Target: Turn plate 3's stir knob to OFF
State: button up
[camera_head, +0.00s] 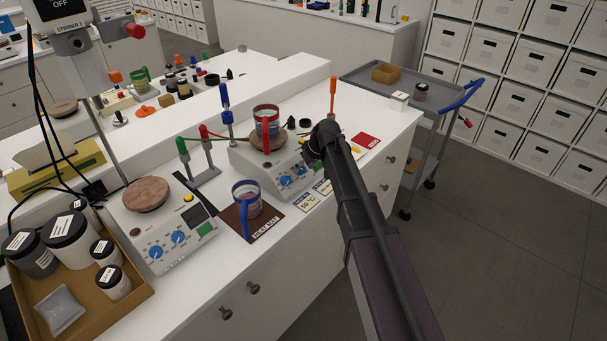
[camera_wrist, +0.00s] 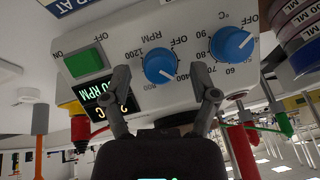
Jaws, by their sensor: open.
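The hotplate (camera_head: 262,168) at my arm's end has two blue knobs on its sloped front; no plate number is readable. In the wrist view, upside down, its stir knob (camera_wrist: 160,69), marked RPM, has a white pointer towards the 400 side of its scale, away from OFF. My gripper (camera_wrist: 163,86) is open, one finger on each side of that knob; whether they touch it I cannot tell. The heat knob (camera_wrist: 231,44), marked °C, is beside it. The green switch (camera_wrist: 87,62) and the partly covered display (camera_wrist: 106,102) are on the other side. My fingertips are hidden in the head view.
A red-handled beaker (camera_head: 266,118) stands on this plate's top. A blue-handled beaker (camera_head: 247,200) stands on the brown heat mat (camera_head: 233,218). Another hotplate (camera_head: 172,236) and a tray of jars (camera_head: 139,295) are at the left. Orange (camera_head: 333,90) and blue (camera_head: 225,105) posts rise nearby.

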jog(key=shift+w+a+f+b, duration=0.1)
jog(key=shift+a+f+b, duration=0.15)
jog(key=shift+f, duration=0.25)
grip_shut()
jog(key=shift+d, duration=0.15)
